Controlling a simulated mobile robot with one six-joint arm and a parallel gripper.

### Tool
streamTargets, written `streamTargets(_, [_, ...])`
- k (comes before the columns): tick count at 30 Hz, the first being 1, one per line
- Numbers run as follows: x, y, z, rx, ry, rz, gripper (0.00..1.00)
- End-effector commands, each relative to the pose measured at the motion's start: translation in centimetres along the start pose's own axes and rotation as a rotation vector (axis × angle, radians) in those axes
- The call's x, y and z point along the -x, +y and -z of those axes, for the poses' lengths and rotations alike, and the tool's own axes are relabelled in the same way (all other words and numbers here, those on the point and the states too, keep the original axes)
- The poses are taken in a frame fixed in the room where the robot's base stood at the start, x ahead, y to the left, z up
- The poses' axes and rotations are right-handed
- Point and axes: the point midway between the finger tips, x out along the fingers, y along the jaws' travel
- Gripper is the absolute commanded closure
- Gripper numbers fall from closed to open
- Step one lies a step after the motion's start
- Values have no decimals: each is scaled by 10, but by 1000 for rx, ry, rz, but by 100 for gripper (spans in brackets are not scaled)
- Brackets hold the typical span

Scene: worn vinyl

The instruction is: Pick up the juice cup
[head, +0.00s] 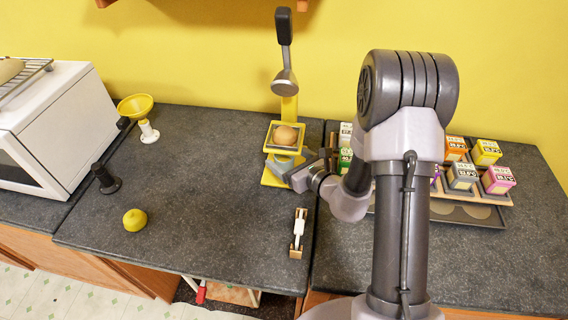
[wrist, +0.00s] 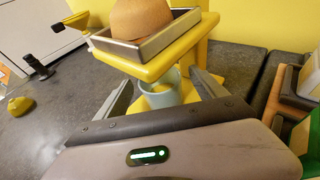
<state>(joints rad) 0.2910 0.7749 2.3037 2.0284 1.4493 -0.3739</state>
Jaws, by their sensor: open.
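The juice cup (wrist: 158,96) is a pale teal cup standing under the yellow platform of the juice press (wrist: 150,65) in the wrist view. Its upper part is partly hidden by the platform. My gripper (wrist: 161,92) is open, with one finger to the left of the cup and one to the right. I cannot tell whether either finger touches it. In the head view my gripper (head: 288,168) reaches in at the base of the yellow press (head: 285,135), and the cup is not clearly visible there.
A round orange-brown fruit (head: 285,136) sits in the press tray, with a lever above. Small labelled cartons (head: 486,152) stand on a rack at right. A yellow funnel (head: 136,105), black object (head: 105,178), yellow lemon-like item (head: 134,219) and white-handled tool (head: 298,232) are on the counter.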

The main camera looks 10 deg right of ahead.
Motion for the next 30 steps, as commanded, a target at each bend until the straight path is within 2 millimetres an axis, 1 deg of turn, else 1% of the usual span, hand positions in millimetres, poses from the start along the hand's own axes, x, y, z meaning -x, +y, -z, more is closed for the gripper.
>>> streamTargets(5, [0,0,0,0,0,0,19])
streamTargets(6, [0,0,0,0,0,0,23])
streamTargets(8, [0,0,0,0,0,0,35])
streamTargets(9, [0,0,0,0,0,0,43])
streamTargets(11, [0,0,0,0,0,0,55])
streamTargets(12, [0,0,0,0,0,0,63])
streamTargets(16, [0,0,0,1,0,0,88])
streamTargets(17, [0,0,0,1,0,0,91])
streamTargets(25, [1,-1,-2,1,0,-1,91])
streamTargets(30, [6,-7,-15,4,0,-5,91])
